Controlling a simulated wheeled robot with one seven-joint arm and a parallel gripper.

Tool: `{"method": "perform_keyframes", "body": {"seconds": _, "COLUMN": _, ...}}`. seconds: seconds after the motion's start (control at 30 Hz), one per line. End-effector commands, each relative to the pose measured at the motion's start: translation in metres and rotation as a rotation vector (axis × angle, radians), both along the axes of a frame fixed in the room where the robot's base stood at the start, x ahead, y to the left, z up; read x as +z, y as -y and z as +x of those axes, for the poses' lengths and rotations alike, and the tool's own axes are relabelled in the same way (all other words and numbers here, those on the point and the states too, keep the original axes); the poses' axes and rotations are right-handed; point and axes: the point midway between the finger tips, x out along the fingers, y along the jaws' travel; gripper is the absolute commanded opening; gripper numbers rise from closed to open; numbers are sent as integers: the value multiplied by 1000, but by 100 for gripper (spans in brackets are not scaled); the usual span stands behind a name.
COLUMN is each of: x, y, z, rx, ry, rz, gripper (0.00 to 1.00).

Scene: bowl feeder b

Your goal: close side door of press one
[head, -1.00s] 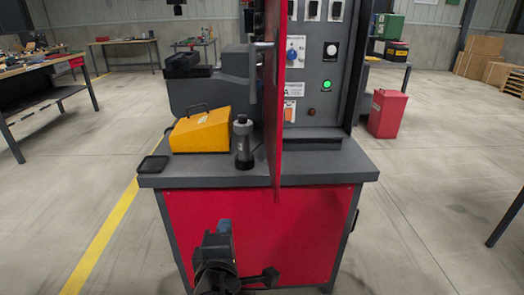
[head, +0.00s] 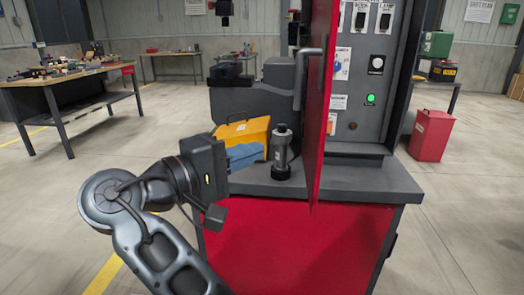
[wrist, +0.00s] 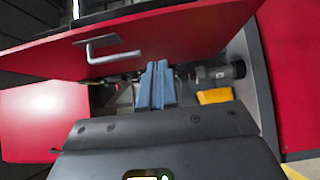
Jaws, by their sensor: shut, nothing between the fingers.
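The red side door (head: 322,110) of the press stands open in the head view. It is seen nearly edge-on and juts out over the grey bench top. Its grey bar handle (head: 301,78) is on the door's left face. In the wrist view the door (wrist: 185,35) spans the top, with the handle (wrist: 108,50) left of my fingers. My gripper (head: 262,154) has blue fingers, shut and empty. It is left of the door and lower than the handle, apart from both. The closed fingers also show in the wrist view (wrist: 155,80).
A dark cylindrical tool (head: 281,152) stands on the bench between my gripper and the door. A yellow case (head: 240,133) lies behind my fingers. The press control panel (head: 372,75) is right of the door. The floor to the left is open up to a workbench (head: 70,82).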

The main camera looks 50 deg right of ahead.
Motion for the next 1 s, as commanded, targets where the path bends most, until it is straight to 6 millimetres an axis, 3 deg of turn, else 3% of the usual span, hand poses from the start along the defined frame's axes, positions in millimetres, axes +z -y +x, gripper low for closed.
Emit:
{"method": "perform_keyframes", "body": {"seconds": 0.43, "x": 0, "y": 86, "z": -11, "rx": -1, "ry": 0, "rz": 0, "gripper": 0}}
{"method": "perform_keyframes", "body": {"seconds": 0.7, "x": 0, "y": 104, "z": -35, "rx": 1, "ry": 1, "rz": 1, "gripper": 0}}
{"method": "perform_keyframes", "body": {"seconds": 1.0, "x": -1, "y": 107, "z": -39, "rx": 2, "ry": 0, "rz": 1, "gripper": 0}}
